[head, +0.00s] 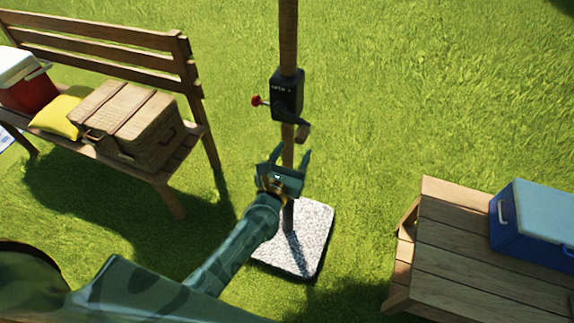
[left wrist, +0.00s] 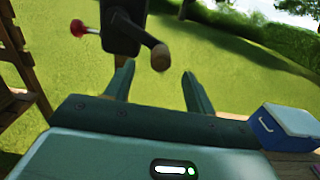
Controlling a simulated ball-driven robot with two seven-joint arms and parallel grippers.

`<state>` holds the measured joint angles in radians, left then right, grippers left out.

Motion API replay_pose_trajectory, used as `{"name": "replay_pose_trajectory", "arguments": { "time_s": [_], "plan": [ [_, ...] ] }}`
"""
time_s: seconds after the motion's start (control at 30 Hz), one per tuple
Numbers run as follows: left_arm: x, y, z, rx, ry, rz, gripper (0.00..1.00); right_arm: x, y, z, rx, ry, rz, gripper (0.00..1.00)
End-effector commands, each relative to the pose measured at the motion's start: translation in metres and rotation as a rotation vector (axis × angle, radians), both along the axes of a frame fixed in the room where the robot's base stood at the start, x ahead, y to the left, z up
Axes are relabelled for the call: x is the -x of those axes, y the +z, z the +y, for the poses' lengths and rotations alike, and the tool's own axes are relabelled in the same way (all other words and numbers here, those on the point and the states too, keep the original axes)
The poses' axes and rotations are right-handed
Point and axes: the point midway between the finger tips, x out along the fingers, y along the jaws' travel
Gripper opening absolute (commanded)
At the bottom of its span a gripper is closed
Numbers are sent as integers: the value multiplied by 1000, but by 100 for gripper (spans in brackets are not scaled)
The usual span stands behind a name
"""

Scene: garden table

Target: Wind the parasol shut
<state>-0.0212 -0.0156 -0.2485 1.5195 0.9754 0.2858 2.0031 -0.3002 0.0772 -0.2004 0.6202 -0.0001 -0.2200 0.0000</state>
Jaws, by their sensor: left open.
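The parasol's wooden pole (head: 288,40) stands upright in a pale speckled square base (head: 312,225) on the grass. A black crank housing (head: 287,95) is fixed to the pole, with a red knob (head: 257,101) on its left side. A crank with a wooden handle (head: 303,133) hangs at its lower right. In the left wrist view the handle (left wrist: 160,57) shows just beyond and between the fingertips, with the housing (left wrist: 122,25) above left. My left gripper (head: 286,155) is open and empty, just below the handle. The right gripper is not in view. The canopy is out of view.
A wooden bench (head: 110,62) at the left holds a wicker hamper (head: 128,120), a yellow cushion (head: 57,117) and a red cooler (head: 28,82). A wooden table (head: 455,245) at the right carries a blue cooler (head: 535,222). Grass between them is clear.

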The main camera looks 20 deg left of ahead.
Motion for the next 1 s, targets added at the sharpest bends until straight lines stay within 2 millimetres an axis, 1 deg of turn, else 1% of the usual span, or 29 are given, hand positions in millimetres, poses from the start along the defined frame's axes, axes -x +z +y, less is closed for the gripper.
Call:
{"name": "replay_pose_trajectory", "arguments": {
  "time_s": [0.03,0.2,0.4,0.6,0.93,0.97,1.0],
  "plan": [
    [-8,-2,-1,0,0,0,55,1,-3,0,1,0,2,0],
    [-32,-2,-1,0,0,0,55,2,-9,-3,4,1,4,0],
    [-55,-2,-2,-1,-1,0,55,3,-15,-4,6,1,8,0],
    [-66,-1,-3,-1,-1,1,55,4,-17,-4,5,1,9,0],
    [-68,0,-3,-1,-1,1,55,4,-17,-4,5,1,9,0],
    [-68,0,-3,-1,-1,1,46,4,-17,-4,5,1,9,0],
    [-68,0,-3,-1,-1,1,35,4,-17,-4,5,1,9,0]
  ]
}}
